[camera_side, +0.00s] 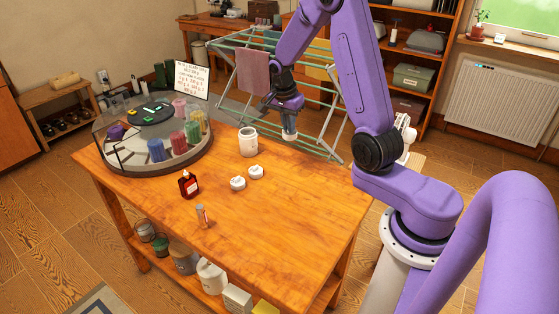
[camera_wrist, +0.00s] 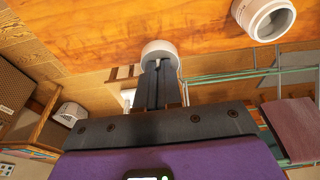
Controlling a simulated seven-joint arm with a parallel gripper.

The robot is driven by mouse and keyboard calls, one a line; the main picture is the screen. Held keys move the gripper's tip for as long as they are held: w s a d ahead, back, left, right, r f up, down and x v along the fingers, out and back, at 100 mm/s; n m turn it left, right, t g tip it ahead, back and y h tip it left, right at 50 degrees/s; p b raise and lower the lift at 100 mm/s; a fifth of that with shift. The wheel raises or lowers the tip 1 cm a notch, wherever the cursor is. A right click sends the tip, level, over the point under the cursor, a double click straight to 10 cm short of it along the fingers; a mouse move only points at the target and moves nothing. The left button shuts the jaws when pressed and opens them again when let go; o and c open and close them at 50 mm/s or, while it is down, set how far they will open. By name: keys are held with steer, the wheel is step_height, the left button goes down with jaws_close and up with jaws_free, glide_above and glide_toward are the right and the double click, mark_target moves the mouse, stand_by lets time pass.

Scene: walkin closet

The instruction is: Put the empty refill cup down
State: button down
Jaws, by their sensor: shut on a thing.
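My gripper (camera_side: 289,128) is shut on a small white cup (camera_side: 289,136), near the table's far edge. In the wrist view the dark fingers (camera_wrist: 160,82) meet at the white cup (camera_wrist: 160,48), which overlaps the edge of the wooden table. The fingers hide part of the cup, and its inside cannot be seen. I cannot tell whether it touches the table.
A white open jar (camera_side: 248,144) stands to the left of my gripper; it also shows in the wrist view (camera_wrist: 264,18). Two white lids (camera_side: 247,178), a red bottle (camera_side: 189,185) and a small tube (camera_side: 202,216) are nearer. A round display (camera_side: 128,168) fills the table's left end. The front right tabletop (camera_side: 290,220) is clear. A drying rack (camera_side: 330,120) stands behind.

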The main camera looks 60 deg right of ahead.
steer(key=s+a, duration=0.2)
steer(key=s, duration=0.4)
steer(key=w+d+f, duration=0.2)
steer(key=w+f, duration=0.1)
steer(key=w, duration=0.1)
steer(key=w+d+f, duration=0.1)
steer(key=w+f, duration=0.2)
steer(key=w, duration=0.1)
steer(key=w+d+f, duration=0.2)
steer(key=w+f, duration=0.2)
steer(key=shift+d, duration=0.3)
steer(key=shift+a+x, duration=0.15)
steer(key=shift+x, duration=0.65)
steer(key=shift+a+x, duration=0.2)
steer(key=shift+x, duration=0.55)
steer(key=shift+d+f, duration=0.1)
steer(key=shift+f, duration=0.15)
steer(key=c, duration=1.3)
jaws_free()
